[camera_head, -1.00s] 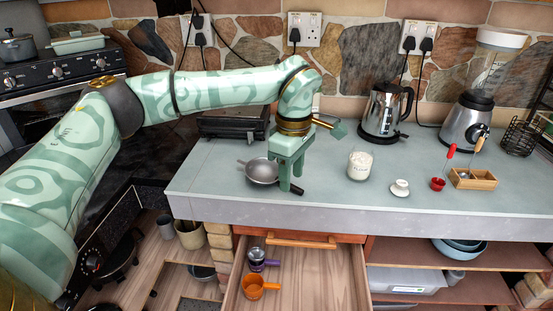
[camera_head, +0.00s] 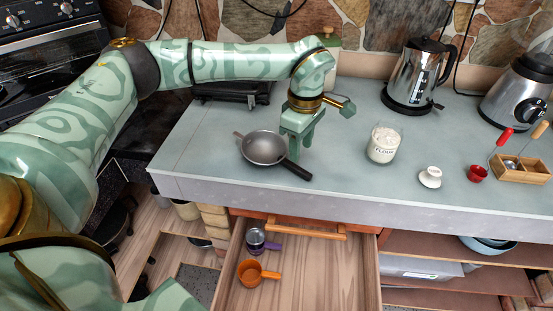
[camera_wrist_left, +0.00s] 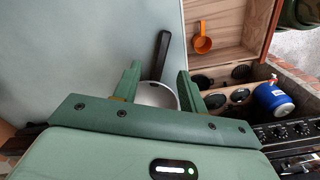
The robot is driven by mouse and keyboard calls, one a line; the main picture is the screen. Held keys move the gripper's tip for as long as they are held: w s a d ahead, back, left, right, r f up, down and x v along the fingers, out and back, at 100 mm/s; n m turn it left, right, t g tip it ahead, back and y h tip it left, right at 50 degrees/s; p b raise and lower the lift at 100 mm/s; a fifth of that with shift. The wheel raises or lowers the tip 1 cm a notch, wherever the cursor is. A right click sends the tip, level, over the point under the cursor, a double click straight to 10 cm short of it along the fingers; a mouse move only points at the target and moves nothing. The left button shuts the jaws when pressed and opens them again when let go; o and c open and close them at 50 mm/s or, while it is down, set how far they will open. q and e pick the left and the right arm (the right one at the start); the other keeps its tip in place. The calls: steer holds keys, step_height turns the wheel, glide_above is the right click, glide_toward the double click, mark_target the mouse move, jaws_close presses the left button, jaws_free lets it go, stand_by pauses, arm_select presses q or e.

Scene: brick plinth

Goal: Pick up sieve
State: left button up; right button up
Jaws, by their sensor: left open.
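The sieve (camera_head: 264,148) looks like a shallow grey round pan with a small lug at its left and a black handle pointing right and front. I cannot make out any mesh. It lies on the grey counter near the front edge. My left gripper (camera_head: 298,150) is open, fingers pointing down, at the right side of the bowl near the handle's base. In the left wrist view, the bowl (camera_wrist_left: 152,96) and handle show between the two fingers of the gripper (camera_wrist_left: 158,73), which partly hide the bowl. I cannot tell whether they touch it. My right gripper is not visible.
A flour jar (camera_head: 383,145), a small white pot (camera_head: 430,177), a red cup (camera_head: 477,173) and a wooden box (camera_head: 522,170) stand to the right. The kettle (camera_head: 415,78) is behind them. An open drawer (camera_head: 315,280) below holds an orange cup (camera_head: 252,272) and a purple-handled one.

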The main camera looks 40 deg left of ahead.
mark_target(300, 169)
arm_select(q)
steer(key=shift+f, duration=0.75)
step_height(300, 169, down, 5)
steer(key=shift+s+d+r+b, duration=0.1)
steer(key=shift+d+r+b, duration=0.05)
steer(key=shift+b, duration=0.8)
steer(key=shift+f, duration=0.3)
steer(key=shift+r, duration=0.1)
jaws_close()
